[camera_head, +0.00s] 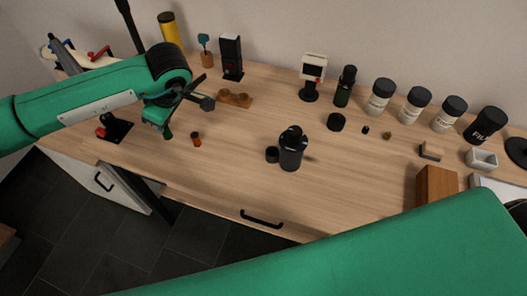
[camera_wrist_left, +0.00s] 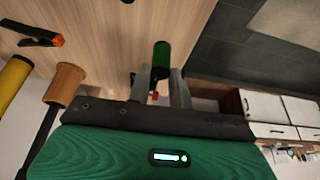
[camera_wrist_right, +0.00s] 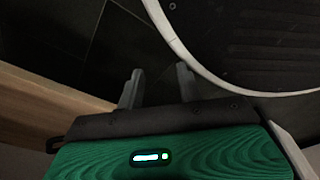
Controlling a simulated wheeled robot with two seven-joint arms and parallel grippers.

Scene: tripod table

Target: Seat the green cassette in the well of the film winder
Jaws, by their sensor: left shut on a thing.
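The green cassette (camera_head: 168,134) is a small dark-green cylinder. In the left wrist view it (camera_wrist_left: 162,53) stands out between the two fingers. My left gripper (camera_head: 160,118) is shut on it, above the left part of the table. A black base with a red part (camera_head: 113,127), which looks like the film winder, stands on the table at left, just left of the gripper. Its well cannot be made out. My right gripper (camera_wrist_right: 158,88) shows in the right wrist view with its fingers apart and nothing between them; it is out of the head view.
A small orange canister (camera_head: 196,140) stands right of the left gripper. A black bottle (camera_head: 291,150) stands mid-table. A wooden holder (camera_head: 235,98), a yellow cylinder (camera_head: 169,32) and several lidded jars (camera_head: 381,98) line the back. The front middle is clear.

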